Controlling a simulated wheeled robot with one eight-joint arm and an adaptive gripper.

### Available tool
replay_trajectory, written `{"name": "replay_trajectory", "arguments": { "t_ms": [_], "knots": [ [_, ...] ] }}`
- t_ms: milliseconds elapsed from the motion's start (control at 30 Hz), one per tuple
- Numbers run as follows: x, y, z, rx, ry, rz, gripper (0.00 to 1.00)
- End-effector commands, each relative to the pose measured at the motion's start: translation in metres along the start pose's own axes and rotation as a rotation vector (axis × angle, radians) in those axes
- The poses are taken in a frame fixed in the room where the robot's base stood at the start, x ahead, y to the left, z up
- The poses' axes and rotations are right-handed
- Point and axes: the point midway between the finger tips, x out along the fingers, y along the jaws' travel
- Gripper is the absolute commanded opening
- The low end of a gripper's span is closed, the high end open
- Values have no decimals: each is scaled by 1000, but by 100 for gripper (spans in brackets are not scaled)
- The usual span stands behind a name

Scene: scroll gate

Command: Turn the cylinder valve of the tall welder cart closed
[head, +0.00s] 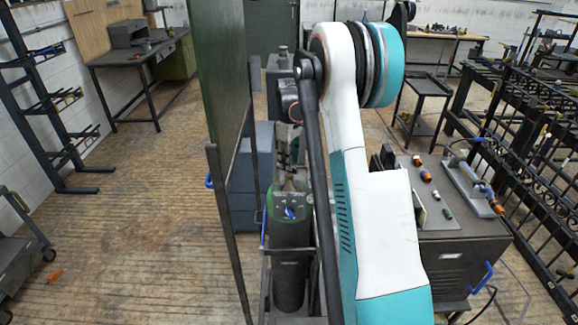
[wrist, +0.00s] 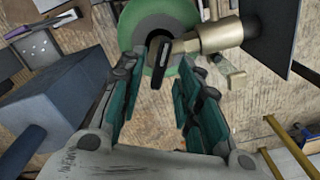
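In the wrist view, the green-topped gas cylinder (wrist: 168,20) is seen from above, past my fingertips. A black valve handle (wrist: 157,50) sits over its centre, beside a brass valve body (wrist: 205,40) that runs off to the right. My gripper (wrist: 161,75) is open, its two teal-padded fingers either side of the line to the handle. I see no contact with the handle. In the head view, the dark cylinder (head: 290,262) with its green shoulder stands upright in a cart frame (head: 265,262). My gripper (head: 290,160) is above it; the valve there is largely hidden.
A tall dark green panel (head: 222,90) stands close left of my arm. A grey machine (head: 455,262) with blue handles and small parts on top stands at right, before black racks (head: 530,130). A workbench (head: 135,58) is at back left. The wooden floor at left is mostly clear.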

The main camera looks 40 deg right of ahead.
Motion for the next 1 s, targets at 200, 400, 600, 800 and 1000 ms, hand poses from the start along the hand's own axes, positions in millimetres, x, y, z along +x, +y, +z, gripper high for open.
{"name": "replay_trajectory", "arguments": {
  "t_ms": [200, 400, 600, 800, 1000],
  "knots": [
    [21, 0, 0, 0, 0, 0, 31],
    [25, 0, 0, 0, 0, 0, 31],
    [24, 0, 0, 0, 0, 0, 20],
    [24, 0, 0, 0, 0, 0, 0],
    [24, 0, 0, 7, 0, 0, 0]
  ]
}}
